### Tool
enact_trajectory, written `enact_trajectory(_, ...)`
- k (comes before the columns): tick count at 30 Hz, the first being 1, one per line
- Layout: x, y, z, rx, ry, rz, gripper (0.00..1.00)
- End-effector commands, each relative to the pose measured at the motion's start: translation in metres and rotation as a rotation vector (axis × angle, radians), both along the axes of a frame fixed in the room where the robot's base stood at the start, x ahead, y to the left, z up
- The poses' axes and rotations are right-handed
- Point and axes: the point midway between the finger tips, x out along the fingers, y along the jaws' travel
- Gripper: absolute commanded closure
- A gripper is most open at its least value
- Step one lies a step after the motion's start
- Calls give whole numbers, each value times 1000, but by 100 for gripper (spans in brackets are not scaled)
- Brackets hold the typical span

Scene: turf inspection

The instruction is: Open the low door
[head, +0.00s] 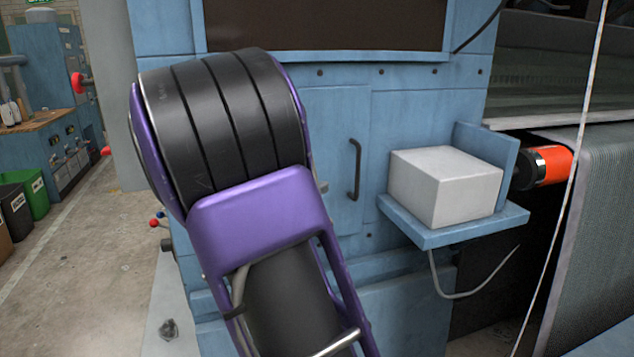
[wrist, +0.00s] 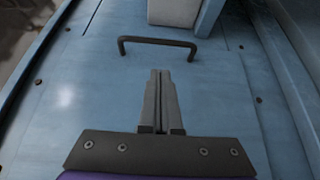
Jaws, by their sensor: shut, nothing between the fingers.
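The low door (head: 335,115) is a flat blue panel on the front of the blue machine, and it looks closed. Its left part is hidden behind my purple and black arm in the head view. A dark upright bar handle (head: 354,170) sits near its right edge. In the wrist view, the handle (wrist: 158,40) crosses the upper middle of the blue panel (wrist: 85,85). My gripper (wrist: 160,72) is shut and empty, its fingertips pointing toward the handle, with a visible gap in the picture. The head view does not show my gripper.
A white box (head: 445,187) sits on a blue shelf (head: 455,236) right of the handle, with a cable (head: 462,295) hanging below. An orange roller (head: 556,165) and mesh belt (head: 605,230) lie farther right. Open floor (head: 90,255) and bins (head: 32,192) are at left.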

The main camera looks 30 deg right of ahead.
Motion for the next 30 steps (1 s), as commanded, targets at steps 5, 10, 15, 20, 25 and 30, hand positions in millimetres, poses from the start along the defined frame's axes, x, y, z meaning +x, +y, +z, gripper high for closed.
enact_trajectory(5,7,-26,1,-1,1,-4,100)
enact_trajectory(10,16,-57,0,-1,2,-4,100)
enact_trajectory(15,24,-80,0,-1,2,-2,100)
enact_trajectory(20,27,-90,0,2,2,-1,100)
enact_trajectory(25,28,-91,0,2,2,0,100)
enact_trajectory(30,28,-91,0,2,2,0,100)
